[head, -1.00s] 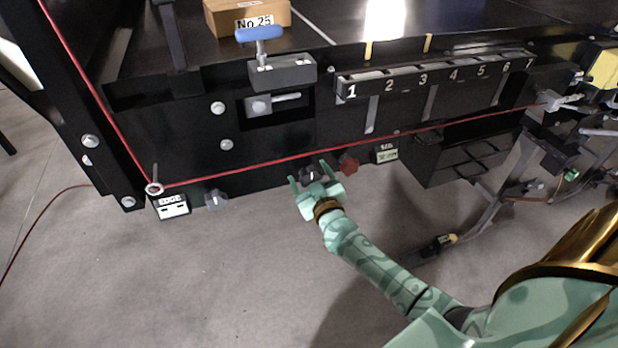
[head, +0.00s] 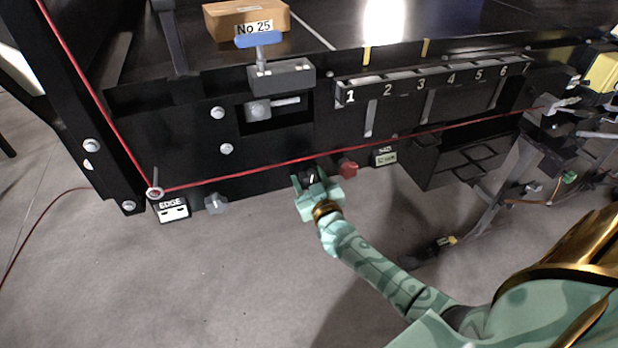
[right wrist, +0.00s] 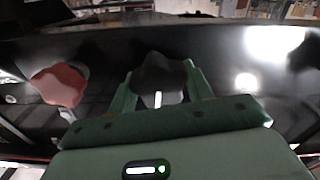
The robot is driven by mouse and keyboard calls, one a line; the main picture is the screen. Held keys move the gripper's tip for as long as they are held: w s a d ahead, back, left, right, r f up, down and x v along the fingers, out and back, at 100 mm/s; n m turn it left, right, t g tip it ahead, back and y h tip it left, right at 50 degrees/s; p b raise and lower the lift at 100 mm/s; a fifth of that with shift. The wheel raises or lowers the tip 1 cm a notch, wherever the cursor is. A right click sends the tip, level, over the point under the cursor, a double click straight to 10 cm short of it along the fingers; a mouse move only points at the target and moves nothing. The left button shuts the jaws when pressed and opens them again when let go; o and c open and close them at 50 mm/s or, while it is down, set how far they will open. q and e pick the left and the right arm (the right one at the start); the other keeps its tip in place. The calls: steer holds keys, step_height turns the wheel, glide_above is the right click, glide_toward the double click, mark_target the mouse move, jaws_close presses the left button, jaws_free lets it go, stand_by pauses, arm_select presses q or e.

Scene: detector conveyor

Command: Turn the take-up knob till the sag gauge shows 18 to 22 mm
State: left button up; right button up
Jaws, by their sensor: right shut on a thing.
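My right gripper (head: 314,180) is shut on a dark lobed knob (right wrist: 158,72) on the front of the conveyor frame. In the right wrist view one finger stands on each side of this knob, and a white mark shows on it. I see no label that names it as the take-up knob. The sag gauge (head: 386,159) is a small pale display to the right, past a red knob (head: 347,169); its digits are too small to read surely. The red knob also shows at the left of the right wrist view (right wrist: 60,85). My left gripper is out of view.
A grey knob (head: 216,202) and the EDGE gauge (head: 173,211) are at the left. A red cord (head: 250,172) runs across the frame just above the knobs. A carton marked No 25 (head: 246,17) lies on the belt.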

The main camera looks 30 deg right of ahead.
steer(key=m+p, duration=0.1)
steer(key=m, duration=0.3)
steer(key=m+p, duration=0.1)
steer(key=m, duration=0.4)
steer(key=shift+d+m, duration=0.1)
steer(key=shift+m, duration=0.2)
steer(key=m, duration=0.4)
steer(key=shift+s+f+m, duration=0.1)
steer(key=shift+f+m, duration=0.05)
steer(key=shift+m, duration=0.15)
steer(key=m, duration=0.5)
steer(key=shift+f+m, duration=0.1)
steer(key=shift+m, duration=0.2)
steer(key=m+b, duration=0.1)
steer(key=m, duration=0.4)
steer(key=shift+f, duration=0.15)
steer(key=m+b, duration=0.1)
steer(key=m, duration=0.4)
steer(key=shift+f+m+b, duration=0.1)
steer(key=shift+m+b, duration=0.3)
steer(key=m+b, duration=0.2)
steer(key=m, duration=0.4)
steer(key=shift+f, duration=0.1)
steer(key=shift+a+m+b, duration=0.2)
steer(key=shift+m+b, duration=0.7)
steer(key=shift+m, duration=1.5)
